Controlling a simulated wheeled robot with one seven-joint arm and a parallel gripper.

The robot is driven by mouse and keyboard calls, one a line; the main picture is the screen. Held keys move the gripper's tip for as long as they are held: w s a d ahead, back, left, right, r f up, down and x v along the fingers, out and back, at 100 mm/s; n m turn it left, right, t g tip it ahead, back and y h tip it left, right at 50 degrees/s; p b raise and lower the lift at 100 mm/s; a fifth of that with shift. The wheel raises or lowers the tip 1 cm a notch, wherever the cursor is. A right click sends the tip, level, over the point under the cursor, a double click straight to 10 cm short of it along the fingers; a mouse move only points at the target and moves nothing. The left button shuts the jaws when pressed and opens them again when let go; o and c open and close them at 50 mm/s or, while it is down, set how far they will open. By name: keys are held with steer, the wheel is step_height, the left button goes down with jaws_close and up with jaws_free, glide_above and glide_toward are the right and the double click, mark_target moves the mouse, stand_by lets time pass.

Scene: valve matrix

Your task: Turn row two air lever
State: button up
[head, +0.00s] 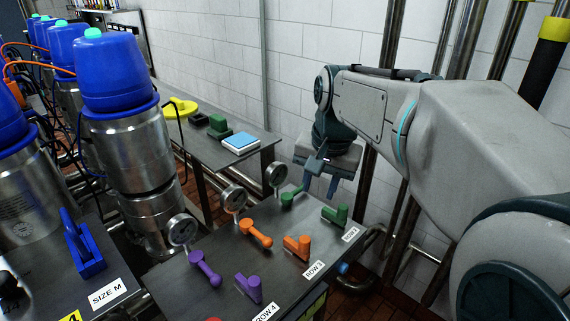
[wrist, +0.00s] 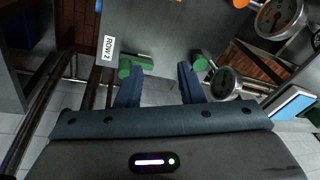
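Row two has two green levers. One green lever (head: 291,196) sits beside a round gauge (head: 277,177); the other green lever (head: 335,214) is near the panel's right edge, by the row label. In the wrist view, the label-side lever (wrist: 136,64) lies next to the ROW 2 label (wrist: 108,47), and the gauge-side lever (wrist: 199,61) is by the gauge (wrist: 226,84). No marking shows which is air. My gripper (head: 320,188) is above the row two end of the panel. Its fingers (wrist: 159,90) are apart and hold nothing.
The dark panel (head: 218,266) also carries orange levers (head: 257,235) in row three and purple levers (head: 205,268) in row four. A side table (head: 205,150) stands behind, with blue-topped kegs (head: 113,75) at left. Vertical pipes (head: 392,60) stand near my arm.

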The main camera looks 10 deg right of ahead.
steer(key=w+d+r+m+b, duration=0.1)
steer(key=w+r+m, duration=0.3)
steer(key=w, duration=0.7)
steer(key=m, duration=0.1)
glide_toward(300, 187)
steer(key=shift+g+y, duration=0.3)
steer(key=f, duration=0.2)
steer(key=w+f, duration=0.1)
steer(key=f, duration=0.4)
steer(key=shift+w+a+f, duration=0.1)
steer(key=shift+w+f, duration=0.2)
steer(key=shift+f, duration=0.1)
jaws_close()
